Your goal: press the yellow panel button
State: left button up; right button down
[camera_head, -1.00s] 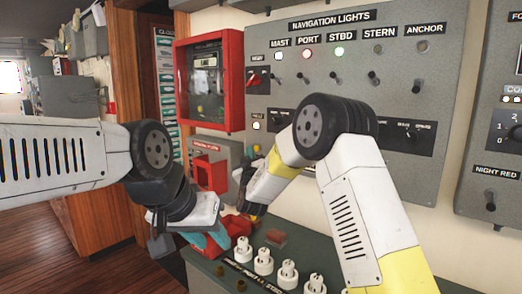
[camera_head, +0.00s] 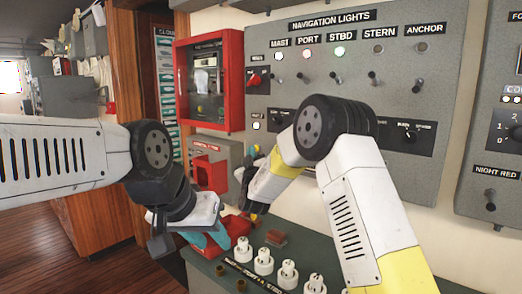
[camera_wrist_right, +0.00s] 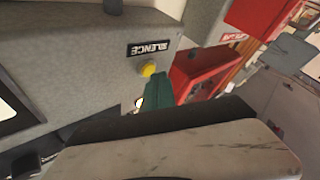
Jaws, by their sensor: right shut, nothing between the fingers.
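The yellow button (camera_wrist_right: 148,69) sticks out of a grey panel beside an upside-down SILENCE label (camera_wrist_right: 149,47) in the right wrist view. My right gripper (camera_wrist_right: 158,93) shows there as teal fingers, shut and empty, with the tip just below the button in the picture. I cannot tell whether they touch. In the head view my right forearm hides most of that area, and I cannot make out the button clearly. My left gripper (camera_head: 208,239) has teal fingers low over the console by a red tray; whether it is open is unclear.
The navigation lights panel (camera_head: 440,60) with its toggles stands behind my right arm. A red-framed box (camera_head: 236,80) and a smaller red box (camera_head: 210,174) are on the wall. White knobs (camera_head: 289,272) line the console below.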

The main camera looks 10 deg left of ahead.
jog(key=shift+w+d, duration=0.25)
jog(key=shift+w, duration=0.1)
dwell(0.5)
dwell(0.3)
jog(key=shift+s+a, duration=0.5)
jog(key=shift+s, duration=0.2)
jog(key=s+a, duration=0.2)
jog(key=s, duration=0.2)
jog(key=shift+s+a, duration=0.1)
jog(key=shift+a, duration=0.3)
dwell(0.4)
